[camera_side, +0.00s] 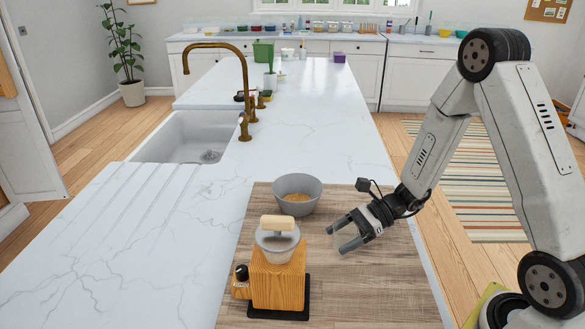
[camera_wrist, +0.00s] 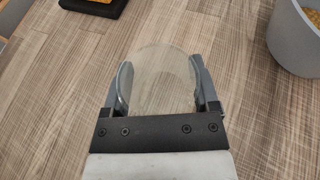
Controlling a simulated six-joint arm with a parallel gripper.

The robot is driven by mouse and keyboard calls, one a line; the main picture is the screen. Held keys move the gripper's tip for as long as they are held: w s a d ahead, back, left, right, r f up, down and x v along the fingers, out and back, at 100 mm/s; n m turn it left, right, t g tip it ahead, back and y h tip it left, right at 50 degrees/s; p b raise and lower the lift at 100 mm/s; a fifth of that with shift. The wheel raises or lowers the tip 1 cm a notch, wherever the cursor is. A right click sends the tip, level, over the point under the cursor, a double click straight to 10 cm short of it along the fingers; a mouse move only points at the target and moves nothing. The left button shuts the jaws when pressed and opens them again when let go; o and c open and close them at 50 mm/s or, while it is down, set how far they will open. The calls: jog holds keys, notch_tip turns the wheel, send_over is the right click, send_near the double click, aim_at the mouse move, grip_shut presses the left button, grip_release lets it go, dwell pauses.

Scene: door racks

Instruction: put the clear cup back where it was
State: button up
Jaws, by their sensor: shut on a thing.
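The clear cup (camera_wrist: 160,80) is between the two fingers of my gripper (camera_wrist: 162,72) in the wrist view. The fingers press on its opposite sides, and the wood-grain board shows through it. In the side view my gripper (camera_side: 338,238) is low over the right part of the board, to the right of the grinder and in front of the bowl. The cup is hard to make out there. I cannot tell whether it touches the board.
A wooden grinder (camera_side: 278,283) with a grey top stands on a black base on the board (camera_side: 375,295). A grey bowl (camera_side: 297,190) of tan grains stands behind it; its side shows in the wrist view (camera_wrist: 290,45). A sink (camera_side: 175,140) and brass tap (camera_side: 245,85) are farther back.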

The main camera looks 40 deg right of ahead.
jog(key=o, duration=1.3)
jog(key=shift+f, duration=0.1)
jog(key=shift+o, duration=0.2)
jog(key=shift+r, duration=0.2)
jog(key=shift+v, duration=6)
